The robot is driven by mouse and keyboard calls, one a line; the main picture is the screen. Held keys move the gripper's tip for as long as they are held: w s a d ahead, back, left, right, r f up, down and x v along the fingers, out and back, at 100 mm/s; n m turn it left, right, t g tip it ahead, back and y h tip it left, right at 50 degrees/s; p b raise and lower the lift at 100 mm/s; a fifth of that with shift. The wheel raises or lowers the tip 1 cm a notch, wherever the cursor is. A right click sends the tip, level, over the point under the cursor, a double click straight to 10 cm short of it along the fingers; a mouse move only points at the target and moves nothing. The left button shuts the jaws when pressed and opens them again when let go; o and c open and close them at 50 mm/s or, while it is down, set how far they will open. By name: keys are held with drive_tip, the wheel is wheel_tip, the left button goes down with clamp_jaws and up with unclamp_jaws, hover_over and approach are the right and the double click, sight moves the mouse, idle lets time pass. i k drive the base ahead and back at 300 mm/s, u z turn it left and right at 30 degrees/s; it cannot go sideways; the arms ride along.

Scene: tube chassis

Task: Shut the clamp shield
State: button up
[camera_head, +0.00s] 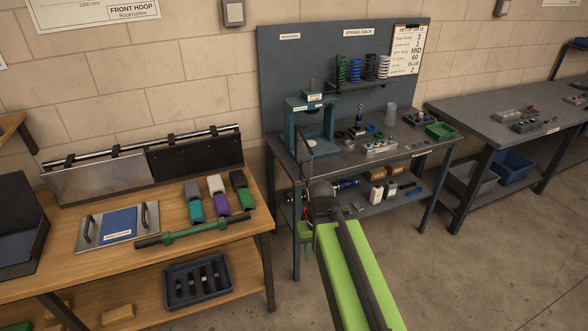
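A blue-green upright frame (313,122), which looks like a spring clamp or press, stands at the left end of the grey bench. I cannot make out a separate shield on it or tell whether one is open. A silver panel (98,180) and a black panel (195,158) lean below a rail at the back of the wooden bench; whether either is a shield is unclear. My green arm reaches up from the bottom, and my dark gripper (322,200) is in front of the grey bench, below and apart from the frame in the picture. Its fingers are too unclear to read.
The wooden bench (110,262) holds a green bar (195,231), a silver plate with handles (88,236) and several coloured blocks. The grey bench (385,160) holds small parts and a green bin (440,131). Coil springs (370,67) stand on the rack. Floor at right is clear.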

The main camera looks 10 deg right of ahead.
sight(301, 173)
drive_tip(key=z, duration=0.15)
drive_tip(key=i, duration=0.9)
drive_tip(key=u, duration=1.15)
drive_tip(key=k, duration=0.85)
drive_tip(key=u, duration=0.6)
drive_tip(key=i, duration=1)
drive_tip(key=u, duration=0.05)
